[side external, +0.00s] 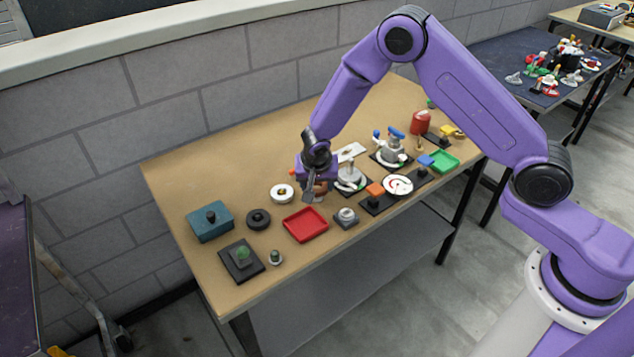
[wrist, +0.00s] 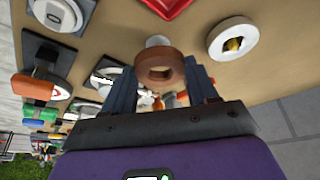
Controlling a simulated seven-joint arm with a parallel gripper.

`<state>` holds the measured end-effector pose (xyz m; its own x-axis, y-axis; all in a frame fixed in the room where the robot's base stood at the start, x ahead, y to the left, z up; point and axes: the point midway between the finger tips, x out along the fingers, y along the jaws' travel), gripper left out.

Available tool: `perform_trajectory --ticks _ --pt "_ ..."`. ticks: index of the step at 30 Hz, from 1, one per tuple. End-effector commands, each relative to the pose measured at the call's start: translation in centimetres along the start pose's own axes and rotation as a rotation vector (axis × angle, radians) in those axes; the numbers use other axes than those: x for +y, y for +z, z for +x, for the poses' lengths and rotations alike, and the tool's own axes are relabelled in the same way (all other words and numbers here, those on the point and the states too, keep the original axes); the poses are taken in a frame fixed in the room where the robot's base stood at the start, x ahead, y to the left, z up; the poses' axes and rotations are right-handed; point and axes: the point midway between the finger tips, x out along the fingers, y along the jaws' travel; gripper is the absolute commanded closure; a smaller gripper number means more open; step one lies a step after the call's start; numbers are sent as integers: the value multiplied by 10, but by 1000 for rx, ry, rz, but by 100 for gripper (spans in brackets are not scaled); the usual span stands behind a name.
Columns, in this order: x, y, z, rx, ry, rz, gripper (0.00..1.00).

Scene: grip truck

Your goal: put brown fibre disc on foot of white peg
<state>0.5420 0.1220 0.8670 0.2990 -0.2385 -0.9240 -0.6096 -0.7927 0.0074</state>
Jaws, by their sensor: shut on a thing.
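My gripper (side external: 314,188) is low over the middle of the table and shut on the brown fibre disc (wrist: 160,74), a thick ring with a hole. In the wrist view the disc sits between the two fingertips. A pale, rounded piece, probably the white peg (wrist: 158,41), shows just beyond the disc. In the side view a small whitish part shows under my gripper, and the disc (side external: 321,187) is partly hidden by the fingers. I cannot tell whether the disc touches the peg or is around it.
A white ring (side external: 281,193) lies just left of my gripper. A red tray (side external: 305,225) and a grey bearing block (side external: 346,218) are in front. A metal clamp fixture (side external: 350,180) stands close on the right. A black ring (side external: 258,219) and teal box (side external: 210,222) are farther left.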

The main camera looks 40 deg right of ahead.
Motion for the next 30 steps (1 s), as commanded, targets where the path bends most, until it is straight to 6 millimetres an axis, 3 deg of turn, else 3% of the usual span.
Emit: perform_trajectory --ticks 30 --pt "0 5 11 0 -1 0 71"
